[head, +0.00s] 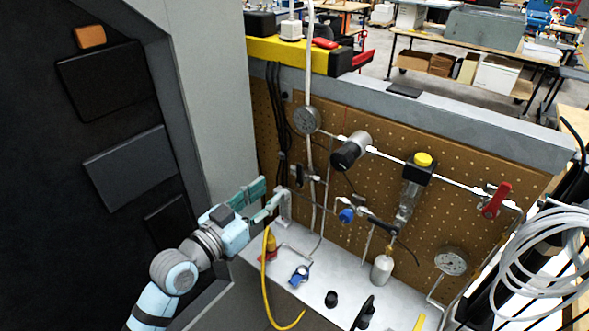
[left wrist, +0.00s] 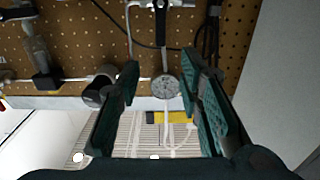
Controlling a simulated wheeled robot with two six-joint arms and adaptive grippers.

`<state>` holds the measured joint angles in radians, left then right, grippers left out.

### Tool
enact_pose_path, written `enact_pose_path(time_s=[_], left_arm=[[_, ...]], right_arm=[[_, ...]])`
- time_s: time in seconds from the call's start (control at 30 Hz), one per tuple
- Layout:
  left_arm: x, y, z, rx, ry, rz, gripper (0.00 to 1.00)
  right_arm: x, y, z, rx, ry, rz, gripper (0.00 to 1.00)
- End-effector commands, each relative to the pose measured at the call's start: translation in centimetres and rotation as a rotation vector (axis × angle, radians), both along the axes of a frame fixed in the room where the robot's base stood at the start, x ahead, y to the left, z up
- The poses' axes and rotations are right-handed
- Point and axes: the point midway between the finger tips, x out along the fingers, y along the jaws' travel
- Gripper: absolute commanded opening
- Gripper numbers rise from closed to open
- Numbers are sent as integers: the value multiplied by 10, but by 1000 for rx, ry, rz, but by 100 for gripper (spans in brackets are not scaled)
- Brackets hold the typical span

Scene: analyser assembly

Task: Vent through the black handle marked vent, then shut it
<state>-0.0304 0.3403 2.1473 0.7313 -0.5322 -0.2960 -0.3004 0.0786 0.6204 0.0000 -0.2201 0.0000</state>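A small black handle (head: 299,175) sits on the pegboard panel, on the pipework below the upper round gauge (head: 307,120). In the left wrist view, which looks upside down, a black handle (left wrist: 160,22) shows at the top, above the gauge (left wrist: 165,87). Another black handle (head: 380,222) lies right of the blue knob (head: 347,215). I cannot read a vent mark on either. My left gripper (head: 262,200) is open and empty, left of the small black handle and apart from it. It also shows in the left wrist view (left wrist: 162,75). My right gripper is not in view.
A grey cabinet wall (head: 212,90) stands close to my left arm. A yellow hose (head: 265,285) hangs near it. A red handle (head: 495,200), a lower gauge (head: 451,262) and a white bottle (head: 382,269) are further right. Coiled white tubing (head: 540,255) fills the right edge.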

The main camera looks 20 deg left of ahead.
Motion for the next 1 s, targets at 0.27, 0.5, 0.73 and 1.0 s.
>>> enact_pose_path(time_s=[0.27, 0.5, 0.73, 1.0], left_arm=[[73, -29, -1, -6, 2, 1, 33], [98, -39, -1, -1, 4, 2, 33], [99, -39, -2, 1, 4, 2, 33], [99, -39, -2, -1, 4, 3, 0]], right_arm=[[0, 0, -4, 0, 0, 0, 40], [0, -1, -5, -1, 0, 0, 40], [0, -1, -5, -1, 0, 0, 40], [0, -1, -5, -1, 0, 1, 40]])
